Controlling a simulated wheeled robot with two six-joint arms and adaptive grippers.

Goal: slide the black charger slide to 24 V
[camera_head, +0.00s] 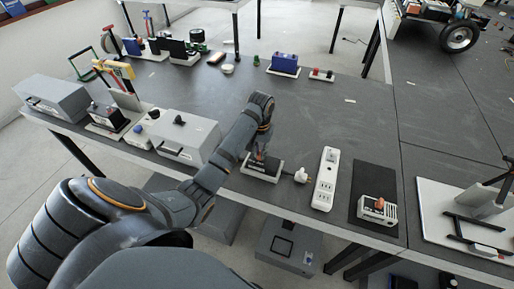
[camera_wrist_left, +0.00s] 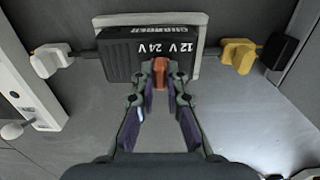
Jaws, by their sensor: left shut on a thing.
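The black charger (camera_wrist_left: 120,62) sits on a pale grey base plate. It is marked CHARGER, 12 V and 24 V in white. Its orange-brown slide (camera_wrist_left: 160,72) shows below the two voltage marks, about between them; I cannot tell its exact setting. My left gripper (camera_wrist_left: 160,85) is shut on the slide, one finger on each side. In the head view my left gripper (camera_head: 262,147) reaches down on the charger (camera_head: 258,164) and hides much of it. My right gripper is in neither view.
A white plug (camera_head: 300,175) and a white power strip (camera_head: 325,178) lie right of the charger. A grey box (camera_head: 188,137) stands to its left. In the wrist view a yellow plug (camera_wrist_left: 238,56) is right of the charger. The bench (camera_head: 315,115) behind is mostly clear.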

